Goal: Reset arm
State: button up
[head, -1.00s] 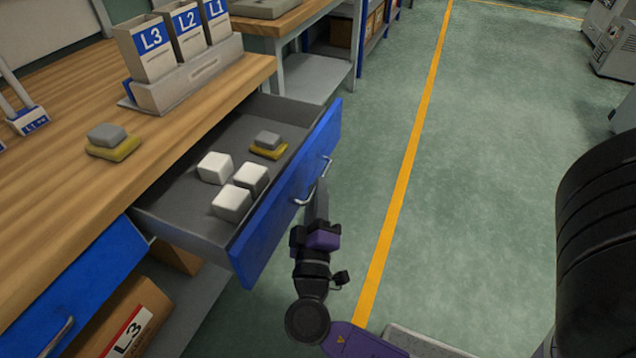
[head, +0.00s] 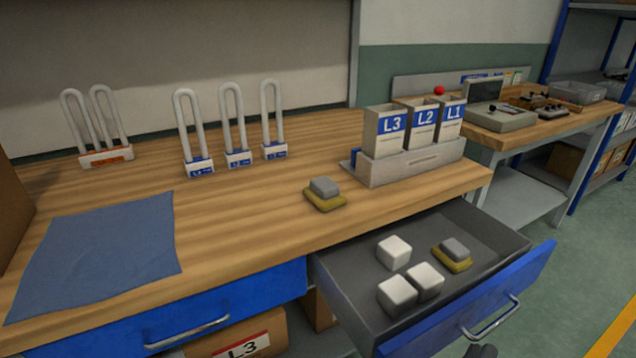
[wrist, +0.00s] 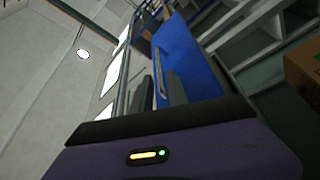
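My gripper (wrist: 162,88) shows in the wrist view as two dark fingers with a gap between them. It appears open, close to the blue front (wrist: 190,62) of the pulled-out drawer. The drawer's metal handle (wrist: 160,76) shows near the fingertips; I cannot tell whether they touch it. In the head view only a dark bit of my arm shows at the bottom edge, below the drawer handle (head: 497,318).
The wooden bench (head: 235,235) carries a blue cloth (head: 100,255), several shackle-like loops, a yellow-and-grey piece (head: 324,194) and a rack (head: 410,163) with L3, L2 and L1 bins. A closed blue drawer (head: 230,305) is at left. Green floor is clear at right.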

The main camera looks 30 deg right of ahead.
jog(key=s+a+f+n+t+y, duration=0.2)
jog(key=s+a+f+n+y, duration=0.15)
jog(key=a+f+y, duration=0.35)
jog(key=s+a+f+n+t+y, duration=0.1)
jog(key=s+a+f+n+y, duration=0.1)
jog(key=s+a+f+y, duration=0.4)
jog(key=s+a+r+t+y, duration=0.2)
jog(key=a+r+y, duration=0.2)
jog(key=a+y, duration=0.1)
notch_tip(320, 180, up, 26)
jog(key=s+m+t+y+p, duration=0.1)
jog(key=s+m+t+p, duration=0.1)
jog(key=p, duration=1.4)
jog(key=shift+f+m+p, duration=0.25)
jog(key=shift+m+p, duration=0.1)
jog(key=shift+m, duration=0.3)
